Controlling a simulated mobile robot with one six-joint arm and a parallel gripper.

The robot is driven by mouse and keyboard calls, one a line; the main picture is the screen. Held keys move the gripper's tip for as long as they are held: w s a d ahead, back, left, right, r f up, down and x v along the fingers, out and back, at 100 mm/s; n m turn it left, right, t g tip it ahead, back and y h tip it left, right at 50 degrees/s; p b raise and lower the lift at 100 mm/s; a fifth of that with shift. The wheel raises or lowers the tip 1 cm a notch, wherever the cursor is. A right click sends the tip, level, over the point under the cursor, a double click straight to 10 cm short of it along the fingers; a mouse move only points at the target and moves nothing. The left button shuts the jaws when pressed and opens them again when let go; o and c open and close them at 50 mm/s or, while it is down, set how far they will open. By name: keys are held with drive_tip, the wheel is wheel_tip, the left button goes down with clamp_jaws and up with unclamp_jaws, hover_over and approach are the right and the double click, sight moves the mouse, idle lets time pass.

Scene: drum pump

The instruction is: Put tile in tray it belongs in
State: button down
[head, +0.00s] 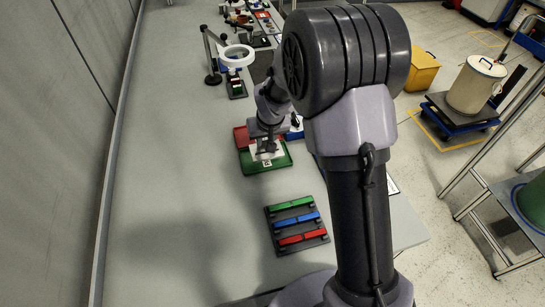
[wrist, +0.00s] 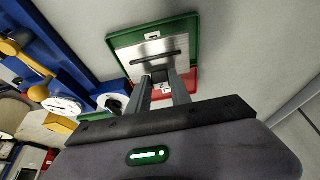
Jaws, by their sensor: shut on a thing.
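The tile (wrist: 133,66) is a pale, brushed-metal plate with a dark bar across it. In the head view the pale tile (head: 255,153) lies over the green tray (head: 280,164), below my gripper (head: 266,148). The green tray also shows around the tile in the wrist view (wrist: 110,43). My gripper (wrist: 160,76) is shut on the tile at a dark part between its fingertips. I cannot tell whether the tile touches the tray floor. The red tray (head: 240,136) adjoins the green one on its far side, partly hidden by my arm; it also shows in the wrist view (wrist: 189,82).
A dark rack (head: 275,226) with green, blue and red bars stands on the table nearer to me. A ring-shaped lamp (head: 236,56) on a stand is farther back. The table (head: 170,170) left of the trays is clear. A wall runs along its left edge.

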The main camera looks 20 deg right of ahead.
drive_tip(key=shift+w+f, duration=0.4)
drive_tip(key=shift+w, duration=1.8)
drive_tip(key=shift+w+f, duration=0.35)
drive_tip(key=shift+w, duration=1.85)
drive_tip(key=shift+w+f, duration=0.4)
drive_tip(key=shift+w, duration=1.8)
drive_tip(key=shift+s+r, duration=0.1)
drive_tip(key=shift+s, duration=0.1)
drive_tip(key=shift+f+b, duration=0.45)
drive_tip(key=shift+f, duration=0.2)
drive_tip(key=shift+f+b, duration=0.5)
drive_tip(key=shift+f, duration=0.1)
drive_tip(key=shift+f+b, duration=0.5)
